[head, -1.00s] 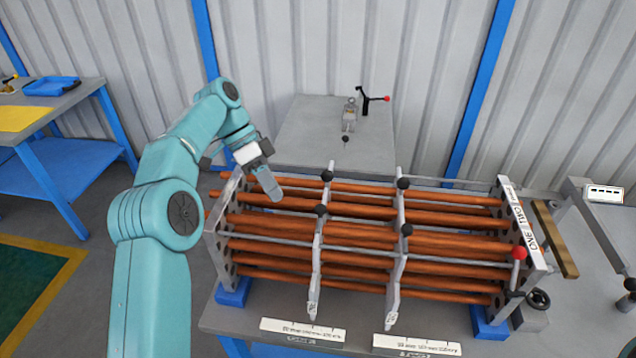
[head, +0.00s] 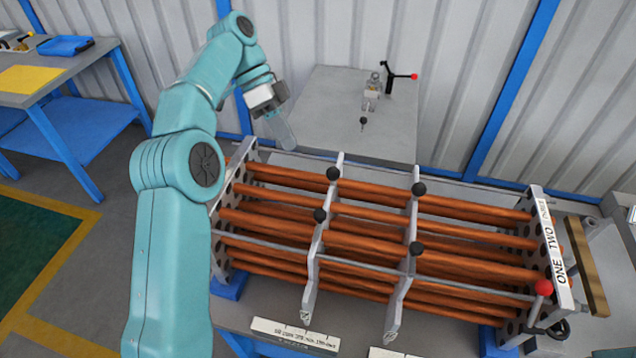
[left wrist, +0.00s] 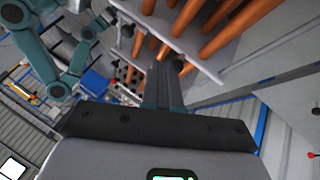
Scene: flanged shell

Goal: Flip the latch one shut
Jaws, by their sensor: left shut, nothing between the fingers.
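A rack of copper-coloured tubes stands on the bench, with a right end plate (head: 553,255) marked ONE, TWO, THREE. A red-knobbed lever (head: 543,287) sits beside the word ONE at the plate's near end. I cannot tell how this latch is set. My left gripper (head: 283,134) is shut and empty, above the rack's far left corner and well away from that lever. In the left wrist view its fingers (left wrist: 160,85) point toward the tubes (left wrist: 205,30). My right gripper is not in view.
Two upright plates with black knobs (head: 417,248) cross the tubes. Behind, a grey table (head: 335,105) bears a small clamp (head: 372,92) and a black lever with a red tip (head: 413,77). A wooden bar (head: 587,265) lies right of the rack. A blue-legged table stands left.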

